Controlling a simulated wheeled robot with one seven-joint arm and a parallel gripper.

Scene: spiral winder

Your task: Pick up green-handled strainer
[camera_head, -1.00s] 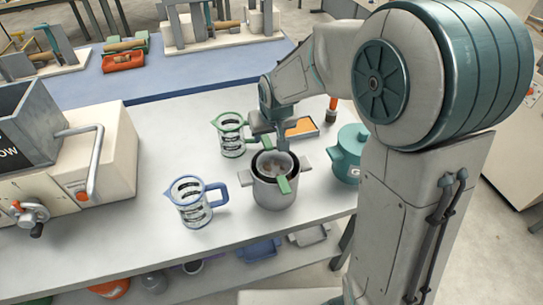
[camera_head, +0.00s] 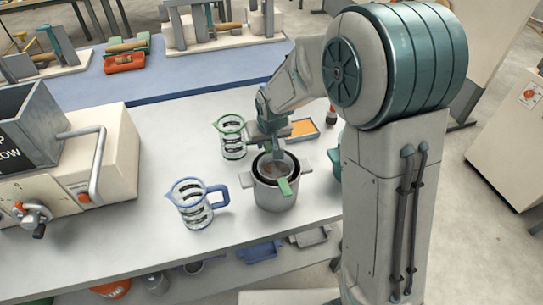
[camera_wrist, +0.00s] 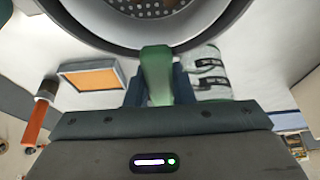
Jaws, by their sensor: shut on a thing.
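The green-handled strainer (camera_head: 277,163) shows at the mouth of the grey pot (camera_head: 272,196). A green tab of it points toward the front. In the wrist view, the strainer's perforated bowl (camera_wrist: 158,6) is at the top, and its green handle (camera_wrist: 156,66) lies between my two fingers. My gripper (camera_head: 268,143) is at the far side of the pot; in the wrist view my gripper (camera_wrist: 158,88) is shut on that handle. I cannot tell whether the bowl still rests in the pot.
A green-rimmed jug (camera_head: 232,138) stands close behind left of my gripper, and an orange-filled tray (camera_head: 303,129) behind right. A blue-handled jug (camera_head: 190,204) stands left of the pot. A teal pot (camera_head: 335,160) is partly hidden by my arm.

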